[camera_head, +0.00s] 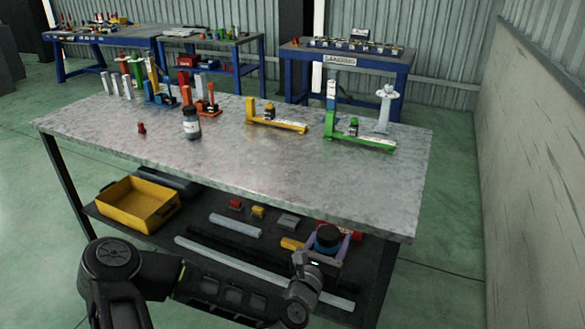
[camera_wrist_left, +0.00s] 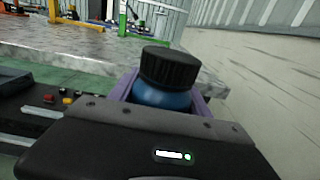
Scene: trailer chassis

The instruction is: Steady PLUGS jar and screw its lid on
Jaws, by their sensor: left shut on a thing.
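My left gripper (camera_head: 328,246) is shut on a blue jar with a black ribbed lid on top (camera_head: 327,236), out in front of the table's near edge and lower than its top. In the left wrist view the blue jar (camera_wrist_left: 162,97) stands upright between the purple fingers, and the black lid (camera_wrist_left: 169,67) sits on it. I cannot tell how tight the lid is. No label shows on this jar. Another dark jar with a pale label (camera_head: 192,124) stands on the tabletop; its lettering is too small to read. My right gripper is not in view.
The grey worktable (camera_head: 270,165) has a wide clear front. Yellow (camera_head: 278,123) and green (camera_head: 360,142) stands and a small red piece (camera_head: 141,128) are on it. A yellow bin (camera_head: 137,204) and loose bars lie on the lower shelf. A wall (camera_head: 540,180) is at right.

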